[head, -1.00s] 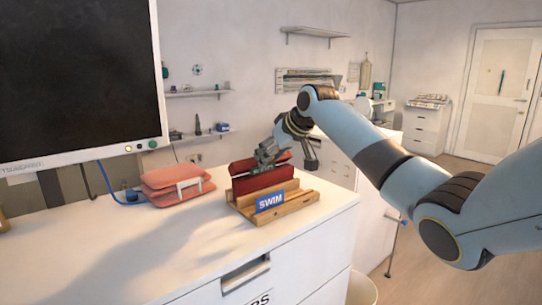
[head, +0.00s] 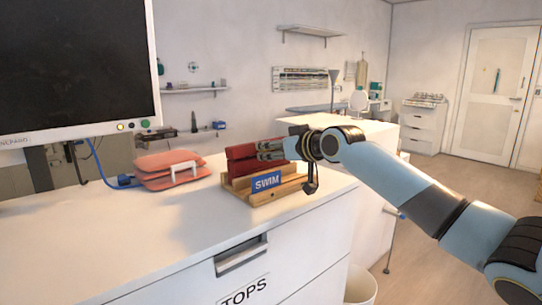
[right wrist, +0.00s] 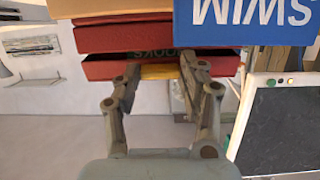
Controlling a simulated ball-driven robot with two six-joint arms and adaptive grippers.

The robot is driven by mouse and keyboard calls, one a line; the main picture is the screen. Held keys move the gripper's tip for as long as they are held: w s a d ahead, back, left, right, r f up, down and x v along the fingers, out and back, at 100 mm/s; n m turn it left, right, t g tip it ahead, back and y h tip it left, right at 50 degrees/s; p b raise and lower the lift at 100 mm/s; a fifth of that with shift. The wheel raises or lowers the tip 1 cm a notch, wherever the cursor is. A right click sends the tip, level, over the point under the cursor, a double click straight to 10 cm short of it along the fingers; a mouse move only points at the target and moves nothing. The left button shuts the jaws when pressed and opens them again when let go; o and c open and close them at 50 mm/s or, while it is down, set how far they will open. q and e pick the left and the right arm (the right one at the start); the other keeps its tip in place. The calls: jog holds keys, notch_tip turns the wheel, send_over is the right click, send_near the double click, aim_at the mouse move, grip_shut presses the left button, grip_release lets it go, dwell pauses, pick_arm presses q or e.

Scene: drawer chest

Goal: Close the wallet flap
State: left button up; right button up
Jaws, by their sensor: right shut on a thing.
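A dark red wallet (head: 240,158) sits in a wooden holder (head: 290,189) with a blue SWIM label (head: 266,181). My right gripper (head: 262,150) reaches it from the right, level with its upper part, and covers some of it. In the right wrist view the red layers (right wrist: 115,68) lie at the top, with dark lettering partly hidden. There my right gripper (right wrist: 161,72) is shut on a yellow strip (right wrist: 160,72) at the edge of the lowest red layer. Whether the strip belongs to the wallet flap is hard to tell. My left gripper is not in view.
Salmon folded items with a white band (head: 172,169) lie left of the holder on the white chest top (head: 150,225). A monitor (head: 75,75) with a blue cable stands at the left. The chest top in front is clear.

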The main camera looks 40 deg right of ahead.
jog(key=shift+s+f+t+b, duration=0.1)
jog(key=shift+f+t+b, duration=0.4)
jog(key=shift+b, duration=0.1)
jog(key=shift+r, duration=0.1)
jog(key=o, duration=1.2)
jog(key=shift+s+d+r, duration=0.1)
jog(key=shift+s+r, duration=0.3)
jog(key=shift+s, duration=1.55)
jog(key=shift+s+d+r, duration=0.15)
jog(key=shift+s+r, duration=0.2)
jog(key=shift+s, duration=1.65)
jog(key=shift+s+d+r, duration=0.1)
jog(key=shift+s+r, duration=0.3)
jog(key=shift+s, duration=1.55)
